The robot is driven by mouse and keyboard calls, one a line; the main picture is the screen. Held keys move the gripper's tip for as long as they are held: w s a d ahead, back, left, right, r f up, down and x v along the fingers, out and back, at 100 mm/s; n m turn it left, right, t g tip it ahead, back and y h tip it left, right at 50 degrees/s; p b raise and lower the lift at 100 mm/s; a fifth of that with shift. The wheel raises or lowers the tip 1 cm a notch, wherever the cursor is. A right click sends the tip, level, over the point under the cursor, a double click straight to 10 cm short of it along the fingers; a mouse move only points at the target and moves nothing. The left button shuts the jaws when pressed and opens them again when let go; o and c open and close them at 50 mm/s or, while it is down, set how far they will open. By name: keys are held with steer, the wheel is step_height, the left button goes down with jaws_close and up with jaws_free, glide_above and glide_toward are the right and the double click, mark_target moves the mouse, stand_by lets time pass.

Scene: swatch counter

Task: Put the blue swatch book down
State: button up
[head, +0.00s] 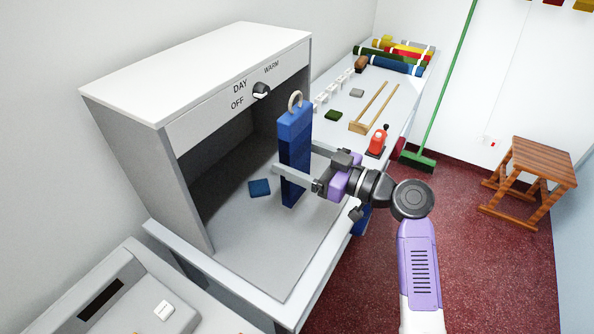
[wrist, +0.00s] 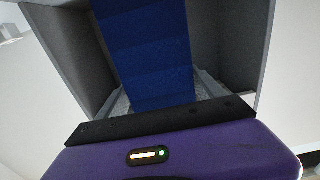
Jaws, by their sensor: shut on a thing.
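The blue swatch book (head: 296,135) is a tall blue slab with a pale ring at its top. It hangs upright in front of the open light box (head: 190,95). My gripper (head: 291,175) is shut on it, with a finger across its front. In the wrist view the blue swatch book (wrist: 145,50) fills the middle, showing stacked bands. A small dark blue square (head: 259,187) lies on the light box floor (head: 245,240), left of the book. Whether the book's lower end touches the floor, I cannot tell.
The counter behind holds a wooden rack (head: 372,112), a red bottle-like item (head: 377,140) and several fabric rolls (head: 395,58). A grey device (head: 135,295) stands front left. The box floor has bare room.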

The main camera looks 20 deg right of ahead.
steer(key=shift+f, duration=2.3)
steer(key=o, duration=1.6)
steer(key=b+v, duration=0.2)
steer(key=v, duration=1)
